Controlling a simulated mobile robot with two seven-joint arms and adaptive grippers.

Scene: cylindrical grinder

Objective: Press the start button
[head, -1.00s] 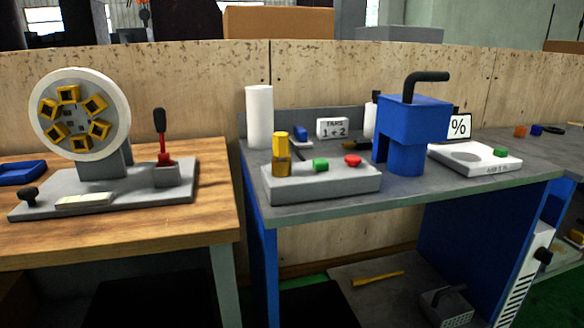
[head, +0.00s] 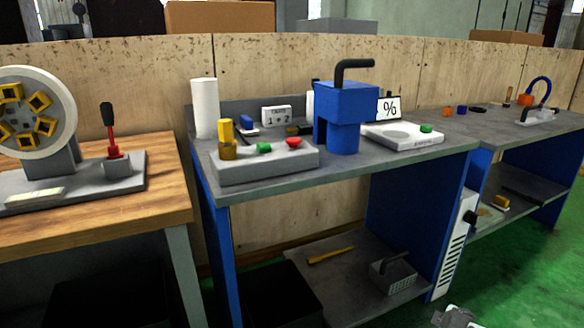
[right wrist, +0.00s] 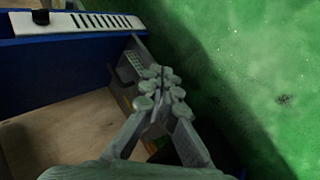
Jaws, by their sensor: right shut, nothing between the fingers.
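A grey control box (head: 265,167) stands on the grey-topped bench with blue legs. On it are a green button (head: 264,147), a red mushroom button (head: 294,142) and a yellow cylinder (head: 226,135). No label on the green button is readable. Another small green button (head: 426,128) sits on the white scale (head: 402,136). My right gripper (right wrist: 160,88) is shut and empty, low beside the bench and above the green floor. A grey piece that seems to be its tip shows at the bottom of the head view (head: 455,318). My left gripper is not in view.
A blue machine with a black handle (head: 346,108) stands right of the control box. A white roll (head: 205,108) stands behind it. A white vented panel (head: 455,243) is on the bench's right side. A wooden table (head: 120,212) is at left. Green floor (head: 510,270) is clear at right.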

